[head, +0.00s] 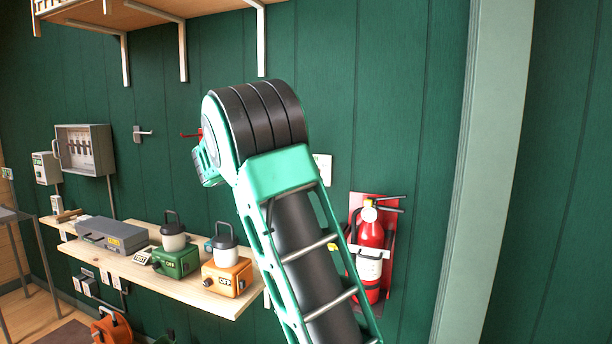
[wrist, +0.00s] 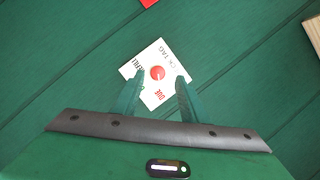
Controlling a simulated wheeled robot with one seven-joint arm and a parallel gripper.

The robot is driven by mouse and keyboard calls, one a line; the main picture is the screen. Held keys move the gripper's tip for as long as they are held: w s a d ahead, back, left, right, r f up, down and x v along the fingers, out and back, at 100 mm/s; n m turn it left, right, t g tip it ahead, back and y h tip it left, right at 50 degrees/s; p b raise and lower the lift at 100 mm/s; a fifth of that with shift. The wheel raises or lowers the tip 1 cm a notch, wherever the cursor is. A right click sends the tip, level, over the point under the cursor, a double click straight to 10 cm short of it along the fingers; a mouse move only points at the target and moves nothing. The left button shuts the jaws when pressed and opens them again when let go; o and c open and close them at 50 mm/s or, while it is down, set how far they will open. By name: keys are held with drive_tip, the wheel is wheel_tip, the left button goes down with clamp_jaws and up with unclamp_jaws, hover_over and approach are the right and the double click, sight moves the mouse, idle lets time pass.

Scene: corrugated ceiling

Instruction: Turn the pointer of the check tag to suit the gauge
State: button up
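The check tag is a white square card on the green wall, turned at an angle in the wrist view (wrist: 148,94). Its red round pointer knob (wrist: 157,72) sits in its middle; which way it points is too small to tell. Red words on the card include "DUE". My gripper (wrist: 160,77) is open, its two fingers on either side of the knob; I cannot tell whether they touch it. In the head view, a white card (head: 323,168) shows partly behind my arm. The red fire extinguisher (head: 370,240) hangs below it; its small gauge (head: 369,213) is unreadable.
A wooden shelf (head: 205,298) at the left carries a green lantern (head: 176,262), an orange lantern (head: 227,277) and a grey case (head: 112,236). An open grey box (head: 86,150) is on the wall. A pale post (head: 480,180) stands right of the extinguisher.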

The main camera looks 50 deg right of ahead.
drive_tip(key=shift+x, duration=1.35)
drive_tip(key=shift+c, duration=0.4)
